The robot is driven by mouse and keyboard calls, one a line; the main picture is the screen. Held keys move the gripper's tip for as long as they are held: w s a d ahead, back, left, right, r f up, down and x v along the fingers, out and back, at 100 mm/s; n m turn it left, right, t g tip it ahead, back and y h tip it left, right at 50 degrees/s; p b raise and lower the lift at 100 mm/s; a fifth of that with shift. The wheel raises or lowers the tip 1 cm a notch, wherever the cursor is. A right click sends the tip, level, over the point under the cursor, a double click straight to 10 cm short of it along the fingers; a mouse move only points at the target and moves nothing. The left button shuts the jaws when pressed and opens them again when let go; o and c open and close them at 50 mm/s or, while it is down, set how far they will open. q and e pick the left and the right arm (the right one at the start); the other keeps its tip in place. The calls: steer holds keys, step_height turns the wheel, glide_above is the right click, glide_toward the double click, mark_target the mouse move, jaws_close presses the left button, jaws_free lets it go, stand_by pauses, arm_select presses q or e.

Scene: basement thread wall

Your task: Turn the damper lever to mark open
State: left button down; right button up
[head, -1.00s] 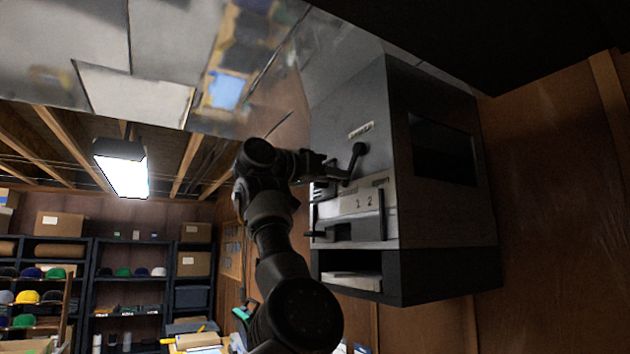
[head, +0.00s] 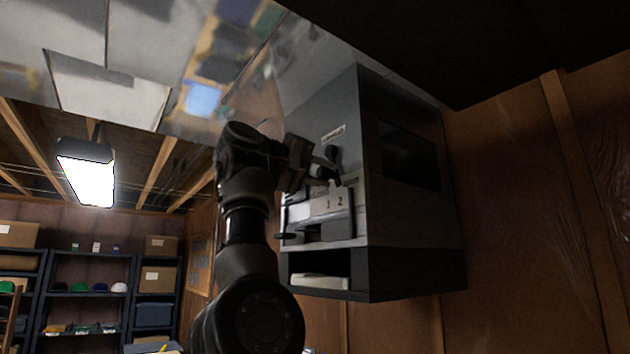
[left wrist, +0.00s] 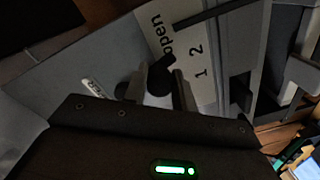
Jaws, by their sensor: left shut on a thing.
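The damper lever (head: 332,153) is a short black handle with a round knob on the front of a grey metal box (head: 345,105). My left gripper (head: 318,168) is at it. In the left wrist view, the black lever knob (left wrist: 159,82) sits between the two fingers of my left gripper (left wrist: 158,90), which is shut on it. A pale plate (left wrist: 188,55) beside the lever carries the word "open" and the numbers 1 and 2. My right gripper is not in view.
A small label (head: 333,133) is above the lever. An open dark shelf (head: 375,272) is under the box. Wooden wall panels (head: 510,200) are at the right, and shelves with boxes and caps (head: 90,275) at the far left. A ceiling lamp (head: 88,178) hangs at the left.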

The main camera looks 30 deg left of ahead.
arm_select(q)
steer(key=d+n, duration=0.1)
steer(key=r+n, duration=0.1)
steer(key=n, duration=0.1)
steer(key=shift+s+d, duration=0.35)
steer(key=shift+s, duration=0.05)
steer(key=shift+s+d+r+n+p, duration=0.25)
steer(key=shift+d+r+n+p, duration=0.2)
steer(key=shift+n, duration=0.55)
steer(key=c, duration=1.1)
jaws_free()
steer(key=shift+c, duration=0.2)
steer(key=shift+a, duration=0.1)
